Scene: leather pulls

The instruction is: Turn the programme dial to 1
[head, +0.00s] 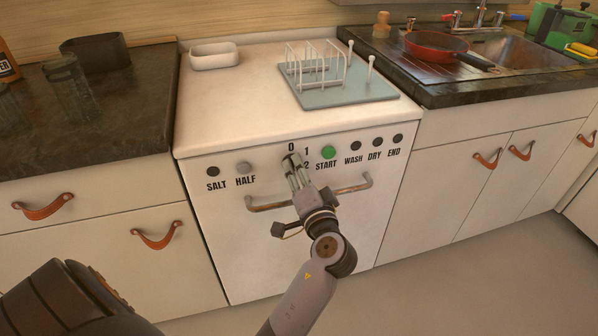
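The programme dial (291,157) is on the white dishwasher's front panel, below the 0 and left of the 1 and 2. My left gripper (293,163) reaches up from below, its fingertips at the dial. The fingers look close together and hide most of the dial. I cannot make out which number it points to, or whether the fingers grip it. My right gripper is not in view.
The dishwasher (235,110) has a green START button (328,152) right of the dial and a grey HALF knob (244,168) to its left. A bar handle (352,187) runs below, behind my gripper. A dish rack (335,85) stands on top.

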